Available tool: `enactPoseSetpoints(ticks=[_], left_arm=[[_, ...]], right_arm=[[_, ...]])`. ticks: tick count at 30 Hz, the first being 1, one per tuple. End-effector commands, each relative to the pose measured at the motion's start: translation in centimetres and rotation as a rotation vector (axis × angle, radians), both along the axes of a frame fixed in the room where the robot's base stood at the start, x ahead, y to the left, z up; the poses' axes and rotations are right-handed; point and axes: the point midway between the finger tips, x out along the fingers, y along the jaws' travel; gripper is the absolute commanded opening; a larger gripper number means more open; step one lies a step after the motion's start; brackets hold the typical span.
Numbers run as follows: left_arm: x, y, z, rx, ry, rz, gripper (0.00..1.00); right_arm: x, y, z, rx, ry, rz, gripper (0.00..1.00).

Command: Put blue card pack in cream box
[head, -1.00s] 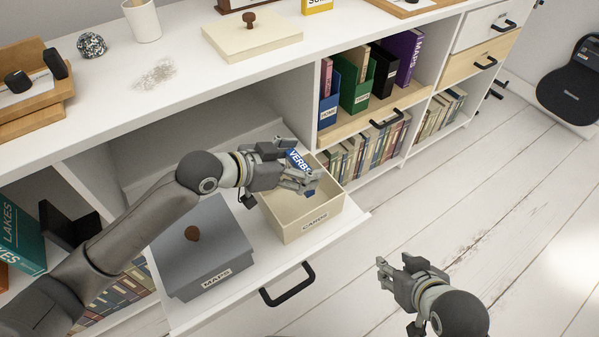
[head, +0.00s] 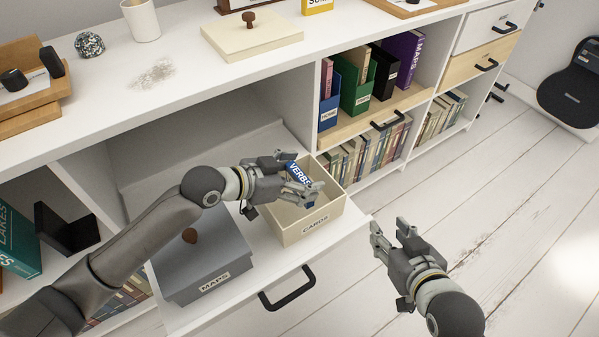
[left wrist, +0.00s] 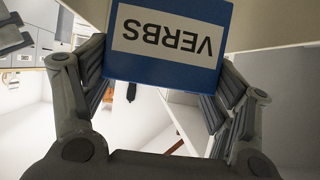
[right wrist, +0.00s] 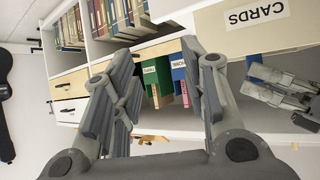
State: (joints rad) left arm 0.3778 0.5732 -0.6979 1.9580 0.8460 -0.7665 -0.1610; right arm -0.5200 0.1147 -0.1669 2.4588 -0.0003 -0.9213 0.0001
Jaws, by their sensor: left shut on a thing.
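The blue card pack (head: 299,173), labelled VERBS, is held between the fingers of my left gripper (head: 295,178). It shows large in the left wrist view (left wrist: 170,72). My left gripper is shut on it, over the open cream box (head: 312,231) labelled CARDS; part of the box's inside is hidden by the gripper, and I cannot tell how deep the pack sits. The cream box stands in the pulled-out drawer (head: 345,232). My right gripper (head: 391,232) is open and empty over the floor, right of the drawer; it also shows in the right wrist view (right wrist: 160,85).
A grey lidded box (head: 205,262) labelled MAPS stands left of the cream box in the drawer. A cream lid (head: 250,38) with a brown knob lies on the desk top. Shelves with files and books (head: 355,90) are to the right.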

Motion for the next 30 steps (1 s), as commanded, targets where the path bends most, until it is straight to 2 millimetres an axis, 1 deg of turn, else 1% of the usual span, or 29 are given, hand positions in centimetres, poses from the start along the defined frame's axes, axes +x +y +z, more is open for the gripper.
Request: enactPoseSetpoints(ticks=[3, 6, 7, 11, 12, 23, 26, 27, 30], left_arm=[[0.0, 0.0, -0.4, 0.001, 0.001, 0.0, 0.55], [0.0, 0.0, -0.4, 0.0, 0.0, 0.0, 0.55], [0.0, 0.0, -0.5, 0.001, 0.001, 0.0, 0.81], [0.0, 0.0, -0.4, 0.001, 0.001, 0.0, 0.98], [0.0, 0.0, -0.4, 0.001, 0.001, 0.0, 1.0], [0.0, 0.0, -0.3, 0.0, 0.0, 0.0, 1.0], [0.0, 0.0, 0.5, -0.002, -0.003, 0.0, 1.0], [0.0, 0.0, 1.0, -0.001, -0.004, 0.0, 1.0], [-0.6, 1.0, 1.4, 0.003, 0.001, 0.002, 1.0]], right_arm=[[0.1, 0.0, 0.0, 0.001, -0.007, 0.0, 0.4], [0.2, 0.1, 0.2, 0.003, -0.014, 0.0, 0.4], [0.2, 0.1, 0.2, 0.004, -0.015, 0.001, 0.4], [0.2, 0.1, 0.2, 0.004, -0.016, 0.001, 0.4], [0.2, 0.1, 0.2, 0.004, -0.016, 0.001, 0.4], [0.2, 0.1, 0.2, 0.004, -0.012, 0.002, 0.4], [0.1, 0.1, 0.1, 0.001, -0.002, 0.002, 0.4], [-0.1, 0.1, 0.0, -0.001, 0.008, 0.002, 0.4], [-1.2, -0.4, -0.9, -0.019, 0.083, -0.004, 0.4]])
